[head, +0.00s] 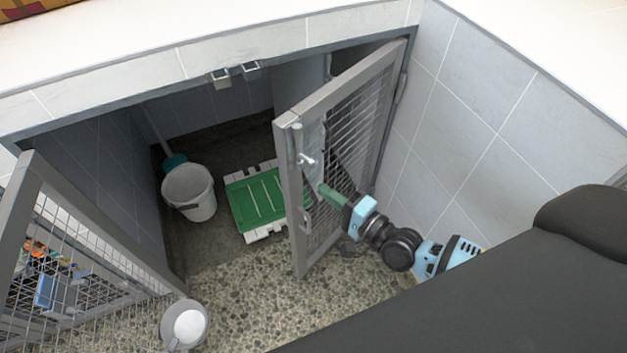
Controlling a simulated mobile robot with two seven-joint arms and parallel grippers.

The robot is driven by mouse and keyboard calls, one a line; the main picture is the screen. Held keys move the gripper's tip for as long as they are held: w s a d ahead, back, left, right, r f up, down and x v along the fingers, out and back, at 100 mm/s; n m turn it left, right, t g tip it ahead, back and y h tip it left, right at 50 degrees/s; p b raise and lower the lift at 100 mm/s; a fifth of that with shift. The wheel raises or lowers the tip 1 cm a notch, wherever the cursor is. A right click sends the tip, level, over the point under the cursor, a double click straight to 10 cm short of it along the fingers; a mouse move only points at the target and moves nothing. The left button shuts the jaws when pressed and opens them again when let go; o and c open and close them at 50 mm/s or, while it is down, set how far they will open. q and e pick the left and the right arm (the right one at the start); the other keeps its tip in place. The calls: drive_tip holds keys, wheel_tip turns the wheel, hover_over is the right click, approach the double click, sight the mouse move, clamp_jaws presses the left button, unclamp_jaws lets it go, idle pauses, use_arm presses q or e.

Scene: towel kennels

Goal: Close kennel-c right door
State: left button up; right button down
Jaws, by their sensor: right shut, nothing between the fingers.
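The kennel's right door (292,185) is a grey metal frame with wire mesh. It stands open, swung outward from its hinge side at the right wall, with a latch (304,159) near its free edge. My right gripper (322,190) is shut and empty. Its fingertips are at the door's right-hand face, close to the mesh below the latch; I cannot tell whether they touch. My left gripper is not in view.
The left mesh door (88,215) also stands open. Inside are a white bucket (190,190) and a green and white slatted item (258,200). A grey and white round thing (186,326) is at the lower left. The pebbled floor (240,300) between the doors is clear.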

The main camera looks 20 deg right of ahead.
sight(303, 175)
drive_tip(key=x, duration=0.3)
drive_tip(key=shift+w+a, duration=0.15)
drive_tip(key=shift+w, duration=0.2)
drive_tip(key=shift+w+a, duration=0.25)
drive_tip(key=shift+w, duration=0.2)
